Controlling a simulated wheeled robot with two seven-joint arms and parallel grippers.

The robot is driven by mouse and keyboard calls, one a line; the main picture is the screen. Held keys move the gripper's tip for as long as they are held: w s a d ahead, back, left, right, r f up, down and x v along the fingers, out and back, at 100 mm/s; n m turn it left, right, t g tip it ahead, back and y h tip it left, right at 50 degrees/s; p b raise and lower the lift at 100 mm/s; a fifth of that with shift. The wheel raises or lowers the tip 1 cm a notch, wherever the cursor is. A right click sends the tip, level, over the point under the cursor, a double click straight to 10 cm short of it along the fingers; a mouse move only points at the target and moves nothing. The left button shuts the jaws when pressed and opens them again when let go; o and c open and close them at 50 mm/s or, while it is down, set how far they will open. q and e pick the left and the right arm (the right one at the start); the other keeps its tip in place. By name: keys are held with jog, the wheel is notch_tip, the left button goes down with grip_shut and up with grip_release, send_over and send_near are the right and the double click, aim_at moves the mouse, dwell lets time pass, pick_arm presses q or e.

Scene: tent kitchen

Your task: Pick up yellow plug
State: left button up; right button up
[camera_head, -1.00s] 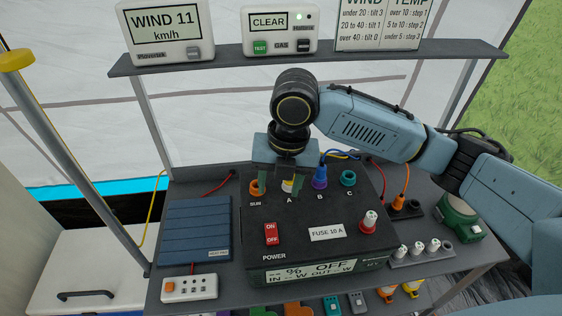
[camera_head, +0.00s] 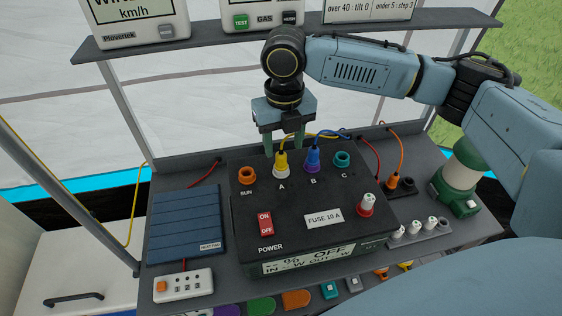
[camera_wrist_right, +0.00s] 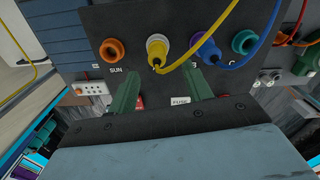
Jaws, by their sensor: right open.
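The yellow plug (camera_head: 281,163) stands upright in the white socket marked A on top of the black power box (camera_head: 335,237), with its yellow cable rising from its top. It also shows in the right wrist view (camera_wrist_right: 160,50), beyond my fingertips and a little left of the middle. My right gripper (camera_head: 283,147) is open and empty, its green fingers pointing down, above and behind the plug in the head view. In the right wrist view the two green fingers (camera_wrist_right: 164,80) are wide apart. My left gripper is not in view.
A blue plug (camera_head: 312,159) sits in socket B, close right of the yellow one. Orange SUN socket (camera_head: 247,175) and teal socket C (camera_head: 342,159) are empty. A red-and-white fuse knob (camera_head: 367,204) rises at the box's right. A shelf (camera_head: 290,37) crosses behind.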

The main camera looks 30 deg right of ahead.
aim_at(282, 150)
jog(key=f, duration=0.3)
jog(key=f+b, duration=0.1)
jog(key=f, duration=0.1)
jog(key=shift+w+a+f, duration=0.1)
jog(key=shift+w, duration=0.2)
jog(key=shift+c, duration=0.2)
jog(key=c, duration=1)
